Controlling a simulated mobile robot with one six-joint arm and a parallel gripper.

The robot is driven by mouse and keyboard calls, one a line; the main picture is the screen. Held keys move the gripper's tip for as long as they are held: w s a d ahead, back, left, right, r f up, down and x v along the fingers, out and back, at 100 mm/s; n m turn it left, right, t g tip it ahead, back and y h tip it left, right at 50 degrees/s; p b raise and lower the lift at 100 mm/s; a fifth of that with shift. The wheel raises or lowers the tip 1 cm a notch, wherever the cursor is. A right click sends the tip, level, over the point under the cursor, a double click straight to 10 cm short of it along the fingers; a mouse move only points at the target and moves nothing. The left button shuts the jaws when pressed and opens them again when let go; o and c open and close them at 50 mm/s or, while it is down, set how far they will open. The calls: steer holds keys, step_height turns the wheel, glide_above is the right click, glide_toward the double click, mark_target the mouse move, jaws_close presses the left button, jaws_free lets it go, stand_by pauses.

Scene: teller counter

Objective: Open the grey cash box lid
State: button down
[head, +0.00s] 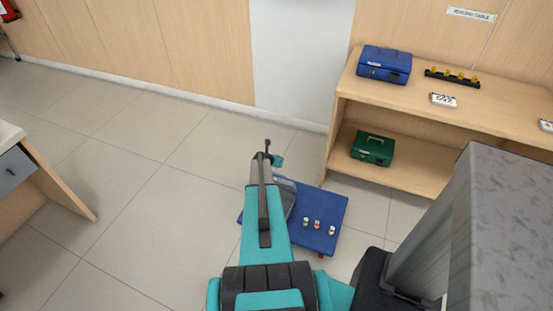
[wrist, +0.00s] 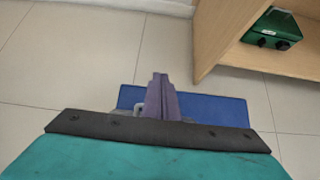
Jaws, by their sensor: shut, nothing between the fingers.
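A grey box-like thing (head: 287,197), probably the grey cash box, sits on a low blue surface (head: 335,205). My arm covers most of it in the head view, so I cannot tell how its lid stands. My gripper (head: 267,150) is shut and empty, reaching out over the blue surface. Its closed fingers also show in the wrist view (wrist: 160,80). I cannot tell whether they touch the box.
Several small coloured cylinders (head: 317,224) stand on the blue surface. A wooden shelf unit (head: 430,110) at the right holds a blue cash box (head: 385,64) on top and a green one (head: 373,149) below. A counter (head: 55,185) is at the left. Tiled floor between is clear.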

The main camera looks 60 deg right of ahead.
stand_by(0.3)
steer(key=w+a+f+m+g+y, duration=0.1)
steer(key=w+a+f+m+y, duration=0.15)
steer(key=a, duration=1.15)
steer(key=w+a+f+m+y, duration=0.15)
steer(key=a+m, duration=0.25)
steer(key=a, duration=1.1)
steer(key=w+a+f+m+g+y, duration=0.1)
steer(key=w+a+m, duration=0.25)
steer(key=a, duration=1.05)
steer(key=s+a+r+m+g+y, duration=0.1)
steer(key=s+a+m, duration=0.2)
steer(key=s+a, duration=0.3)
steer(key=s+a+r+m+g+y, duration=0.1)
steer(key=s+a, duration=0.5)
steer(key=a, duration=1)
steer(key=s+a+r+m+g+y, duration=0.2)
steer(key=s+a, duration=0.4)
steer(key=a, duration=0.6)
steer(key=r+m, duration=0.1)
steer(key=m, duration=0.1)
steer(key=shift+s+r+m+y, duration=0.15)
steer(key=shift+s+m+y, duration=0.05)
steer(key=shift+m+y, duration=0.2)
